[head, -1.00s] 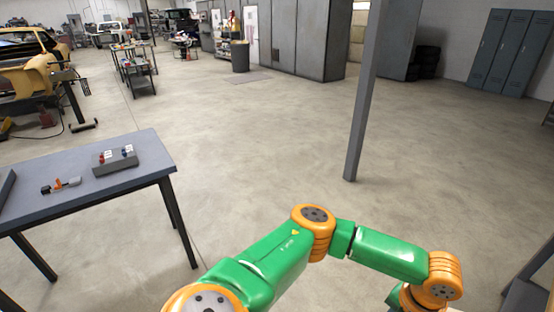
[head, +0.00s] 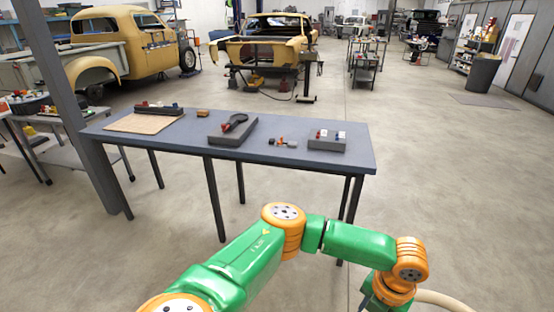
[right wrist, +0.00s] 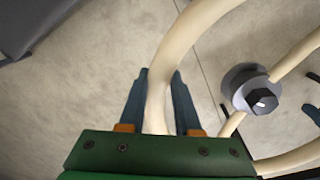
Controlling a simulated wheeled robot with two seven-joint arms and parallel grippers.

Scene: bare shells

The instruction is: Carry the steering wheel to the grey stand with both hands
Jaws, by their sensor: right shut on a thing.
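The cream steering wheel shows large in the right wrist view, with its rim (right wrist: 167,60) and a grey hub with a dark bolt (right wrist: 250,90). My right gripper (right wrist: 160,85) is shut on the rim, one blue finger on each side. In the head view only a short piece of the cream rim (head: 445,300) shows at the bottom edge, beside an orange wrist joint of my green arm. The gripper on that arm is below the frame. Dark blue finger-like tips, perhaps my left gripper (right wrist: 312,112), show at the right wrist view's edge. I cannot pick out the grey stand.
A grey-topped table (head: 270,150) with trays and small parts stands ahead. A grey post (head: 62,90) rises at its left end. Yellow car bodies (head: 272,45) stand behind. Open floor (head: 470,180) lies to the right. A dark surface (right wrist: 25,25) fills the right wrist view's upper left corner.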

